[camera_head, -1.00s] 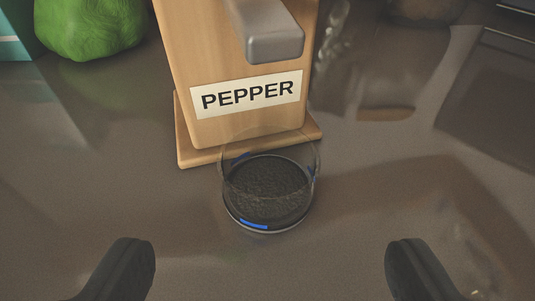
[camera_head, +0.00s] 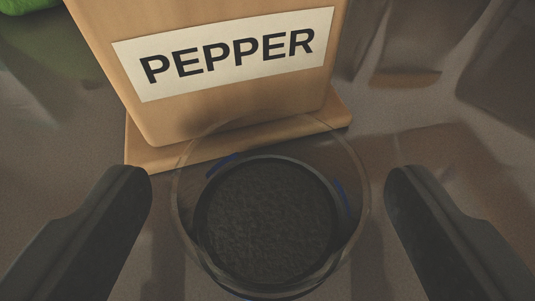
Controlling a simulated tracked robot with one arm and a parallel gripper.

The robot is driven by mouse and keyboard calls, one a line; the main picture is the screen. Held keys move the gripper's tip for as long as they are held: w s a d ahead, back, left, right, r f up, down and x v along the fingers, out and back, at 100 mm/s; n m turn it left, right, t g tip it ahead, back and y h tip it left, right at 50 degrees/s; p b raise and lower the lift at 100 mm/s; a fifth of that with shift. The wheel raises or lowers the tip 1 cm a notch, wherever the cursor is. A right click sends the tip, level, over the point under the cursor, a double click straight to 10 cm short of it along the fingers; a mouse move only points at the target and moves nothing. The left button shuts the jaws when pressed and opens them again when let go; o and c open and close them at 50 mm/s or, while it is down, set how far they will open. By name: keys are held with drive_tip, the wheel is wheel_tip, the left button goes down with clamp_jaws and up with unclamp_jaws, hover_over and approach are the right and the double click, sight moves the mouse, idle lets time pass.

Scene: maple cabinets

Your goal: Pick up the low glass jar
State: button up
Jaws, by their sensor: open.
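The low glass jar (camera_head: 268,220) stands upright on the counter in the lower middle of the view. It is clear glass with dark, grainy contents and some blue marks near its rim and side. My gripper (camera_head: 268,190) is open, with one dark finger to the left of the jar and one to the right. A gap shows between each finger and the glass, so neither appears to touch it. The jar's bottom edge is close to the lower border of the picture.
A wooden pepper mill box (camera_head: 225,75) with a PEPPER label stands right behind the jar, its base (camera_head: 150,150) close to the glass. A green object (camera_head: 28,6) shows at the top left. The grey counter (camera_head: 440,160) is clear to the right, with reflections.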

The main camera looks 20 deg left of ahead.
drive_tip(key=c, duration=1.2)
drive_tip(key=shift+r, duration=0.1)
